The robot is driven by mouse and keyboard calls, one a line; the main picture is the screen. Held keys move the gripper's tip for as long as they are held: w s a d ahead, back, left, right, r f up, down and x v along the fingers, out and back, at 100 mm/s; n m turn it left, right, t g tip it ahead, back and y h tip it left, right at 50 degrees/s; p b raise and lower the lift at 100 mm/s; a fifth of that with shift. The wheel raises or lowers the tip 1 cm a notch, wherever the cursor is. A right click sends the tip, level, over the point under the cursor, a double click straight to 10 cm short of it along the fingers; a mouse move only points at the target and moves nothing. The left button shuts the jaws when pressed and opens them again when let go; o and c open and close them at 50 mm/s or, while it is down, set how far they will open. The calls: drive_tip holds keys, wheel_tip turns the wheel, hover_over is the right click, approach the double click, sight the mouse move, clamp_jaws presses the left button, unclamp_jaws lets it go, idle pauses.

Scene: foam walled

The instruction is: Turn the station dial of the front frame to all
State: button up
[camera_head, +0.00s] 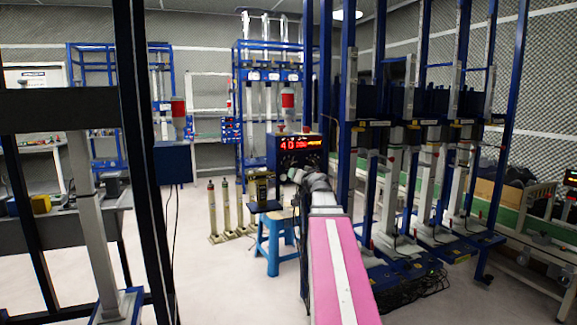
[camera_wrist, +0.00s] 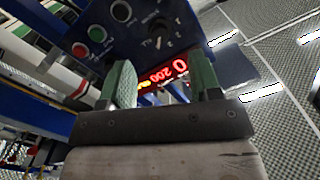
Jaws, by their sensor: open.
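The front frame's control box shows in the head view as a blue box with a lit red display (camera_head: 300,144). In the wrist view its blue panel appears tilted, with a red button (camera_wrist: 80,50), a green button (camera_wrist: 97,33) and a black knob (camera_wrist: 121,11). A dark dial area with white marks (camera_wrist: 160,40) lies to their right; its setting is too small to read. My gripper (camera_wrist: 164,78) has green fingers spread apart, with nothing seen held between them. The red display (camera_wrist: 162,75) shows between the fingers. I cannot tell whether they touch the panel.
Blue frame posts (camera_head: 347,110) stand close to the right of my arm. A blue stool (camera_head: 276,240) and several upright cylinders (camera_head: 226,205) stand on the floor to the left. A dark frame with a grey post (camera_head: 92,225) is near on the left. Floor between is open.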

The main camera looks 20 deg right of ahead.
sight(291, 164)
drive_tip(key=shift+h, duration=0.3)
drive_tip(key=w, duration=0.3)
drive_tip(key=w+r, duration=0.1)
drive_tip(key=w, duration=0.3)
drive_tip(key=w+d, duration=0.1)
drive_tip(key=w, duration=0.3)
drive_tip(key=shift+r, duration=0.4)
drive_tip(key=shift+m, duration=0.3)
drive_tip(key=c, duration=0.9)
